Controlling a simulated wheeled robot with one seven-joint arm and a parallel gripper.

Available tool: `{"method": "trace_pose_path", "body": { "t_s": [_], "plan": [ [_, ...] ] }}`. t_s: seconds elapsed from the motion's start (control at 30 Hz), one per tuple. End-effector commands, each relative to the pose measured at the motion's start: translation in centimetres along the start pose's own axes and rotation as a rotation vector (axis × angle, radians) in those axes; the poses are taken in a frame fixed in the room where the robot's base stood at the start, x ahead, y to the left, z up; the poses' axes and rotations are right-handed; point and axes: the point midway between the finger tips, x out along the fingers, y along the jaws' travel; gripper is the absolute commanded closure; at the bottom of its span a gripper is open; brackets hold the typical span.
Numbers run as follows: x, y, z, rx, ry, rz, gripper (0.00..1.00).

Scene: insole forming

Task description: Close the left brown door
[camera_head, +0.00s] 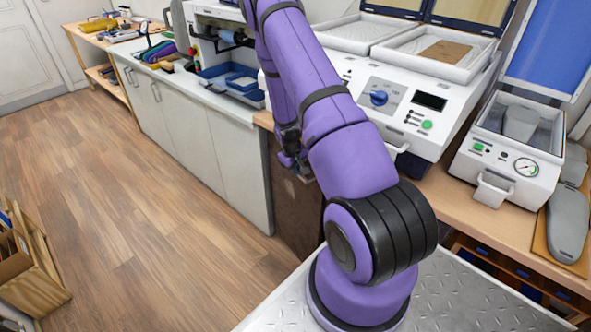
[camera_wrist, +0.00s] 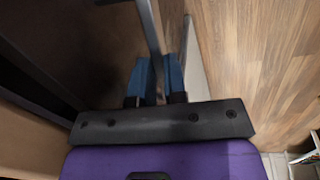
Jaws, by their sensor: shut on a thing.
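The left brown door (camera_head: 292,212) is a dark brown panel below the wooden bench, at the right end of the white cabinets in the head view. My arm hides its right part, and I cannot tell how far it stands open. My gripper (camera_head: 303,172) is in front of the door's upper part, mostly hidden by my arm. In the wrist view its blue fingers (camera_wrist: 157,80) are closed around a grey metal bar, which looks like the door handle (camera_wrist: 149,28). A brown surface and a dark space lie left of the fingers.
The white cabinets (camera_head: 185,125) stand left of the door. The wooden floor (camera_head: 130,215) in front is clear, with a wooden crate (camera_head: 32,265) at the lower left. A white machine (camera_head: 400,105) and a smaller press (camera_head: 505,150) stand on the bench.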

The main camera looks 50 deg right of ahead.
Motion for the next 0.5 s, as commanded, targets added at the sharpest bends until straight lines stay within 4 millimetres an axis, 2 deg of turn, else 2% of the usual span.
{"method": "trace_pose_path", "body": {
  "t_s": [0.03, 0.07, 0.1, 0.17, 0.5],
  "plan": [
    [-0.04, 0.02, -0.08, 0.000, 0.002, 0.000, 1.00],
    [-0.05, 0.02, -0.08, 0.000, 0.002, 0.001, 0.83],
    [-0.04, 0.02, -0.08, 0.001, 0.001, 0.001, 0.74],
    [-0.04, 0.02, -0.07, 0.001, 0.001, 0.000, 0.62],
    [-0.33, 0.01, -0.07, 0.001, 0.001, 0.000, 0.62]
  ]
}}
